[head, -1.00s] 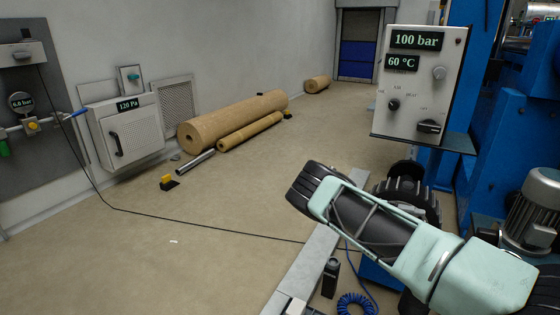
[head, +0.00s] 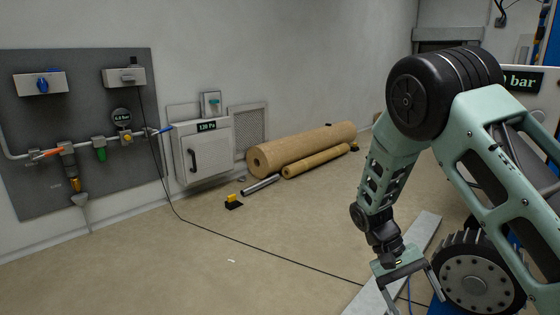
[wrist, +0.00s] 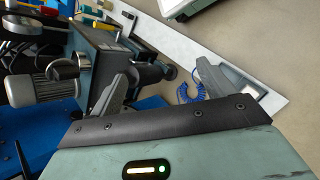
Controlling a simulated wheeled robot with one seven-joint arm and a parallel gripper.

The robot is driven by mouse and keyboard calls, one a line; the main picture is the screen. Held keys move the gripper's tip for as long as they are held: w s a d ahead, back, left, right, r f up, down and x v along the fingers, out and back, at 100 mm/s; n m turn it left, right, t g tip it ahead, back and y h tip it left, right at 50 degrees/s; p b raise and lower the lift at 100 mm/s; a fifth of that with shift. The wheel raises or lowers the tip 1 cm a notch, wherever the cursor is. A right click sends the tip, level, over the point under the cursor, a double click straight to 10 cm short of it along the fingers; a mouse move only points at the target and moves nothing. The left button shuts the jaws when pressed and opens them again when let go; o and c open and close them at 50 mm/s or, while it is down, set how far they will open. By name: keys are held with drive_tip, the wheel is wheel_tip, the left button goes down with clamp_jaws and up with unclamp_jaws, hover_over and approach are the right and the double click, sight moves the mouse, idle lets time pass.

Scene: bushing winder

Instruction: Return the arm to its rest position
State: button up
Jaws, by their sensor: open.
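My arm is the pale green and black one at the right of the head view. It is bent, with its black elbow joint high and its forearm hanging down. My gripper (head: 412,290) is at the lower end, pointing down over the grey floor strip. In the wrist view my gripper (wrist: 165,85) has its two grey fingers wide apart, with nothing held between them. Part of the fingers is cut off by the lower edge of the head view.
A black wheel (head: 477,278) stands close right of my gripper. The control panel (head: 524,82) is partly hidden behind my arm. A blue coiled hose (wrist: 188,92) and grey motor (wrist: 48,84) show in the wrist view. Open floor (head: 250,285) lies left, crossed by a black cable (head: 270,256).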

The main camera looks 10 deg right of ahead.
drive_tip(key=s+a+r+n+t+y, duration=0.1)
drive_tip(key=s+a+r+n+t, duration=0.2)
drive_tip(key=a, duration=0.4)
drive_tip(key=s+a+r+n+t+y, duration=0.1)
drive_tip(key=s+a+r+n+y, duration=0.15)
drive_tip(key=a+r, duration=0.35)
drive_tip(key=s+a+r+n+t, duration=0.1)
drive_tip(key=s+a+r+n, duration=0.15)
drive_tip(key=s, duration=0.25)
drive_tip(key=s+a+r+n+t+y, duration=0.1)
drive_tip(key=s+a, duration=0.2)
drive_tip(key=s, duration=0.1)
drive_tip(key=s+a+r+n+t, duration=0.1)
drive_tip(key=s+a+r+n, duration=0.1)
drive_tip(key=s, duration=0.3)
wheel_tip(320, 180, up, 38)
drive_tip(key=p, duration=3.8)
drive_tip(key=shift+w, duration=0.3)
drive_tip(key=shift+a, duration=0.1)
